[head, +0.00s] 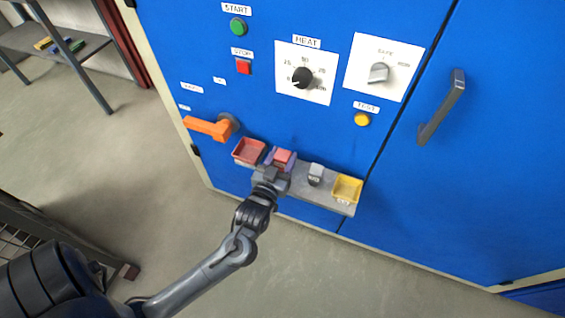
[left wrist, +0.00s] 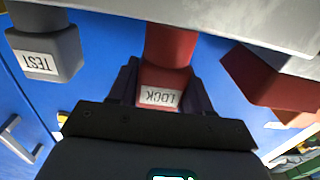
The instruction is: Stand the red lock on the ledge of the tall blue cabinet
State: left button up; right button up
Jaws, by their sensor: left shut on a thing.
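The red lock (head: 283,155) is between the fingers of my left gripper (head: 281,160), which is shut on it, at the grey ledge (head: 299,181) on the front of the tall blue cabinet (head: 330,130). In the left wrist view the lock (left wrist: 170,55) carries a white LOCK label that shows upside down. The dark fingers of the gripper (left wrist: 162,92) are on both sides of it. The lock's far end meets the ledge (left wrist: 245,18) in that view; I cannot tell whether it touches. My right gripper is not in view.
On the ledge, a red tray (head: 249,151) stands left of the lock. A grey TEST block (head: 315,174) and a yellow tray (head: 346,189) stand to its right. An orange handle (head: 208,127) sticks out at the left. Controls are on the panel above.

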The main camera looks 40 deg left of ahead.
pick_arm(q)
jog(key=shift+f, duration=0.45)
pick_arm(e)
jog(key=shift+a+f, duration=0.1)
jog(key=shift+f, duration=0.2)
pick_arm(q)
jog(key=o, duration=1.1)
jog(key=shift+f, duration=0.1)
